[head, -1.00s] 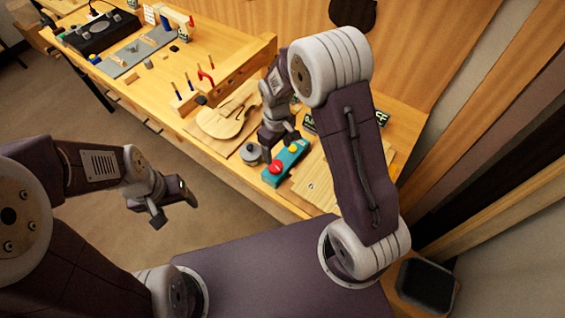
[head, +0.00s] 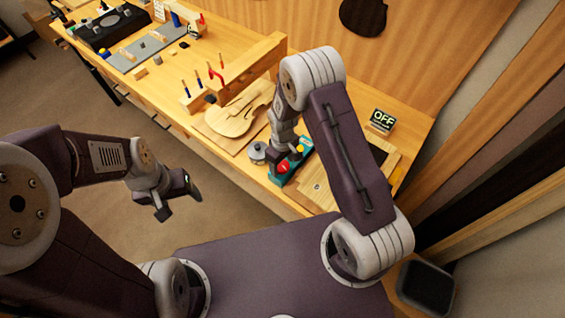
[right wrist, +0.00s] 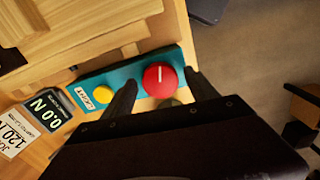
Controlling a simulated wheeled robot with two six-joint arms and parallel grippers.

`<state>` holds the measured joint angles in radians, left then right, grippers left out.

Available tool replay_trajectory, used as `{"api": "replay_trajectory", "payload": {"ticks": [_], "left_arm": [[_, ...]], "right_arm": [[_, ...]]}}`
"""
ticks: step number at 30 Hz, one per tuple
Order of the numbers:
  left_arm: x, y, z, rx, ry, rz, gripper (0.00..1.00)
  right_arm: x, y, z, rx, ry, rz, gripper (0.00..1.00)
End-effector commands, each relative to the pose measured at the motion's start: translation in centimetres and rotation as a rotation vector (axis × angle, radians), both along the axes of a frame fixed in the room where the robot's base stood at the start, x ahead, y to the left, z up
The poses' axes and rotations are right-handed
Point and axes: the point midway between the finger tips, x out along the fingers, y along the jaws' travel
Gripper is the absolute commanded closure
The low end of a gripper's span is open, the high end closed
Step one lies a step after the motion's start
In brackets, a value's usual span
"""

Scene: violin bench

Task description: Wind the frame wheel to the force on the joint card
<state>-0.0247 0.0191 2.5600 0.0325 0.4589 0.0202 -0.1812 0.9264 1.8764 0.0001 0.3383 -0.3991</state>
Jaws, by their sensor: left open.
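A teal box (right wrist: 138,77) carries a red round knob (right wrist: 160,79) with a white line and a yellow button (right wrist: 103,94). The box also shows in the head view (head: 301,160), at the bench's front edge. A small display (right wrist: 48,108) reads 0.0 N, and a white card (right wrist: 14,132) beside it reads 120 N. My right gripper (right wrist: 160,82) is open, its fingers apart on either side of the red knob; contact is unclear. In the head view my right gripper (head: 284,160) partly covers the box. My left gripper (head: 179,204) is open and empty, left of the bench.
A wooden board (head: 318,188) lies to the right. Tools stand in a block further back. The floor left of the bench is clear.

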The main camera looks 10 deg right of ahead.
Motion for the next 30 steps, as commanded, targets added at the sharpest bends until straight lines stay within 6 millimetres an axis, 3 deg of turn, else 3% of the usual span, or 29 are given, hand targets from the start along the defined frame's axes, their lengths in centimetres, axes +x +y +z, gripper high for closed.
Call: {"api": "replay_trajectory", "payload": {"ticks": [1, 6, 10, 18, 27, 28, 30], "left_arm": [[0.0, 0.0, 0.0, 0.0, 0.0, 0.0, 0.3], [0.0, 0.0, 0.0, 0.0, 0.0, 0.0, 0.3], [0.0, 0.0, -0.23, 0.0, 0.0, 0.0, 0.3], [0.0, 0.0, -0.77, 0.0, 0.0, 0.0, 0.3], [0.01, 0.0, -0.73, 0.0, 0.0, 0.0, 0.3], [0.01, 0.0, -0.73, 0.0, 0.0, 0.0, 0.3], [0.01, 0.0, -0.73, 0.0, 0.0, 0.0, 0.3]], "right_arm": [[0.0, 0.0, 0.01, 0.0, 0.0, 0.0, 0.49], [0.01, 0.0, 0.02, 0.0, 0.0, 0.0, 0.92], [0.06, 0.02, -0.06, 0.001, -0.001, -0.055, 0.92], [0.08, 0.05, -0.01, 0.002, -0.001, -0.359, 0.92], [0.15, 0.06, 0.08, 0.002, -0.003, -0.386, 0.92], [0.16, 0.07, 0.09, 0.002, -0.003, -0.386, 0.49], [0.14, 0.06, 0.09, 0.002, -0.003, -0.385, 0.3]]}}
